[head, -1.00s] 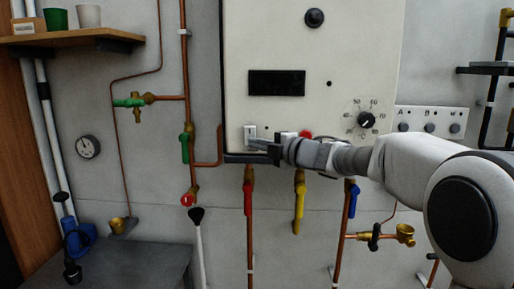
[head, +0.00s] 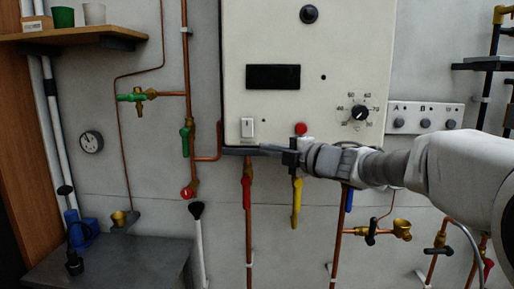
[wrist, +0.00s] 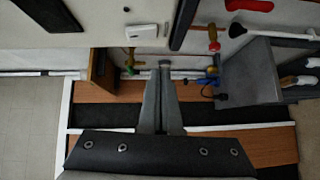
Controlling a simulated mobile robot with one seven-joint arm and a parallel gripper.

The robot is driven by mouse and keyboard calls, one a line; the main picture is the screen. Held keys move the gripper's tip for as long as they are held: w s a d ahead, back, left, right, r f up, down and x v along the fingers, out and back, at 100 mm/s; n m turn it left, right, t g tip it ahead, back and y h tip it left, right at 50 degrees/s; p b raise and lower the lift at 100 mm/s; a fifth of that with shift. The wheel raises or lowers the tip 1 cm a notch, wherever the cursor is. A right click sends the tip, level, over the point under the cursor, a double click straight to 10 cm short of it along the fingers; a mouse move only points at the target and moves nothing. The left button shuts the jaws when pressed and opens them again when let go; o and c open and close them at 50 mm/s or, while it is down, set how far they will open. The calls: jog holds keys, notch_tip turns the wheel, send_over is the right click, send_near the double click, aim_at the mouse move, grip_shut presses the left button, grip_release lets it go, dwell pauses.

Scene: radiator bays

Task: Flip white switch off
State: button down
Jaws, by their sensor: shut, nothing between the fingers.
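The white switch (head: 247,127) is a small upright rocker on the lower left front of the cream boiler panel (head: 350,85). It is in full view in the head view, but which way it is flipped is hard to tell. In the wrist view a pale switch plate (wrist: 141,31) shows near the top. My gripper (head: 262,149) is shut and empty. Its fingertips are below and a little right of the switch, near the panel's bottom edge, apart from the switch. The shut fingers also show in the wrist view (wrist: 165,65).
A red button (head: 301,128) and a dial (head: 359,113) sit right of the switch. Below the panel hang pipes with a red valve handle (head: 246,192) and a yellow one (head: 296,203). A green valve handle (head: 185,142) is to the left.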

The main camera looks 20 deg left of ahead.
jog(key=shift+f+v, duration=0.15)
jog(key=shift+v, duration=0.8)
jog(key=shift+f+v, duration=0.1)
jog(key=shift+v, duration=0.85)
jog(key=shift+d, duration=0.1)
